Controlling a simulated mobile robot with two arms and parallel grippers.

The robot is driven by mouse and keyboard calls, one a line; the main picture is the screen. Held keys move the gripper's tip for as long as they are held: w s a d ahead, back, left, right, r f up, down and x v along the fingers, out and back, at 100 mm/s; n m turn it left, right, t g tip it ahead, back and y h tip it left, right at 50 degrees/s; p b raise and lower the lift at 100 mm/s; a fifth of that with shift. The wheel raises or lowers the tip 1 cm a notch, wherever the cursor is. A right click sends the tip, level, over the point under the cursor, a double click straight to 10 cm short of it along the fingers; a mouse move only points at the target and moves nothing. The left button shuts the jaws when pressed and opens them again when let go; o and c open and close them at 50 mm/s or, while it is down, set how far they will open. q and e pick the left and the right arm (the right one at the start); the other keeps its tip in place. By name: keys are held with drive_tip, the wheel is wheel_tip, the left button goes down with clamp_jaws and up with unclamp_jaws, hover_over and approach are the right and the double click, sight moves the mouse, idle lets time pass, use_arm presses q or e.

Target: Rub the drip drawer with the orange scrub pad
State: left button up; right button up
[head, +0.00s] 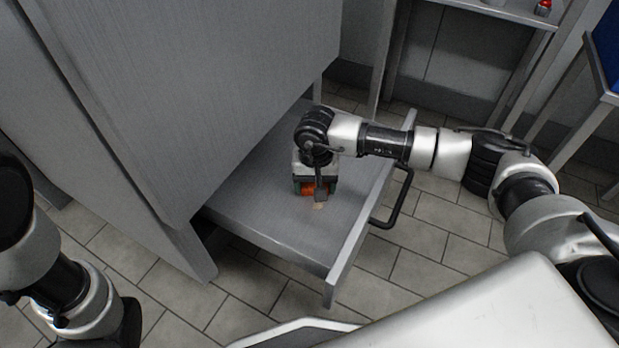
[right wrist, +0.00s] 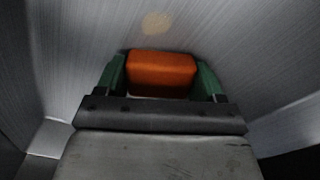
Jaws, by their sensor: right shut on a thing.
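The drip drawer (head: 259,220) is pulled out from the grey metal cabinet, its flat bottom showing in the head view. My right gripper (head: 315,192) points down into the drawer. It is shut on the orange scrub pad (head: 307,188), which is at or just above the drawer bottom; I cannot tell if it touches. In the right wrist view the orange pad (right wrist: 162,74) sits between two green fingers. A small tan spot (head: 318,205) lies on the drawer bottom just beside the pad, and it also shows in the right wrist view (right wrist: 157,23). My left gripper is out of view.
The grey cabinet (head: 200,80) rises over the drawer's back left side. A black handle (head: 398,200) sticks out from the drawer front. A metal shelf (head: 490,12) with a small red item (head: 543,8) stands at the back right. Tiled floor (head: 420,255) surrounds the drawer.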

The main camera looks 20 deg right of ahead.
sight(326, 203)
drive_tip(key=shift+s+d+p, duration=0.75)
drive_tip(key=shift+s+d, duration=0.55)
drive_tip(key=shift+s, duration=0.15)
drive_tip(key=shift+s+a, duration=0.45)
drive_tip(key=shift+a, duration=0.05)
drive_tip(key=shift+s+a+p, duration=0.15)
drive_tip(key=shift+a+p, duration=0.05)
drive_tip(key=shift+p, duration=0.1)
drive_tip(key=shift+a, duration=0.1)
drive_tip(key=shift+w+a+f, duration=0.1)
drive_tip(key=shift+w+a, duration=0.1)
drive_tip(key=shift+w, duration=0.1)
drive_tip(key=shift+w+a+b, duration=0.95)
drive_tip(key=shift+w+a, duration=0.15)
drive_tip(key=shift+w, duration=0.15)
drive_tip(key=shift+w+a+b, duration=0.65)
drive_tip(key=shift+w+a, duration=0.25)
drive_tip(key=shift+w, duration=0.05)
drive_tip(key=shift+w+a, duration=0.4)
drive_tip(key=shift+w, duration=0.15)
drive_tip(key=shift+r, duration=0.2)
